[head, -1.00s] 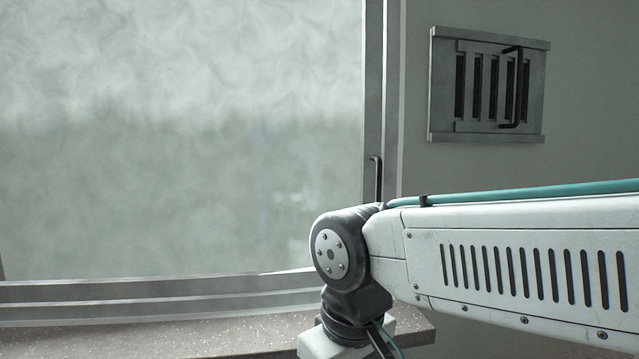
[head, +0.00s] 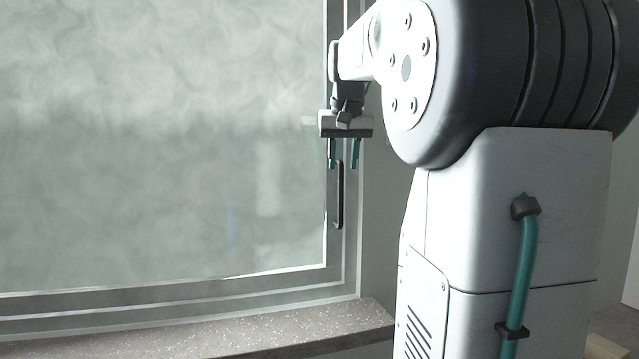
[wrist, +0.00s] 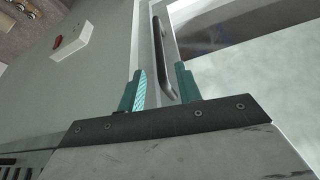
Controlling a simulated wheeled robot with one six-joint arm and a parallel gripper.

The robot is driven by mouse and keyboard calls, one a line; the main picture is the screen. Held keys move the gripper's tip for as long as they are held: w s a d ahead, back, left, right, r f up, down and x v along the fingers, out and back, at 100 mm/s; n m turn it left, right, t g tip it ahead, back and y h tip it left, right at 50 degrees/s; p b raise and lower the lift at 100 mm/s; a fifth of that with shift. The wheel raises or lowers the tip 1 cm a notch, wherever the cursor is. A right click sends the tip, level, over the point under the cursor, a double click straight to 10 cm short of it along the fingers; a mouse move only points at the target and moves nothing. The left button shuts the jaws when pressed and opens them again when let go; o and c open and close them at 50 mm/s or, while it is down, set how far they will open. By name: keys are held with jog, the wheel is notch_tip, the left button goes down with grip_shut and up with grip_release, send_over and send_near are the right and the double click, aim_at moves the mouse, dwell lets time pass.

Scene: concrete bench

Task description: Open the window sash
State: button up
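The window sash (head: 160,284) has a grey metal frame around cloudy glass and sits at the left of the head view. Its handle (head: 339,195) is a dark upright bar on the right-hand stile. My gripper (head: 343,163) points down at the handle's upper end, its two teal fingers apart. In the wrist view, the handle (wrist: 161,50) runs up the picture between the lines of the open fingers of my gripper (wrist: 160,86). Nothing is gripped. I cannot tell whether the handle's near end is between the fingertips or just beyond them.
A speckled stone sill (head: 250,337) runs below the window. Plain wall (wrist: 95,85) lies beside the frame. A white box (wrist: 84,40) with a red part shows at the wrist view's upper left. My arm covers much of the head view's right side.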

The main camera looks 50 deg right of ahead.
aim_at(341, 176)
jog(key=x, duration=0.6)
jog(key=shift+f, duration=0.25)
grip_shut()
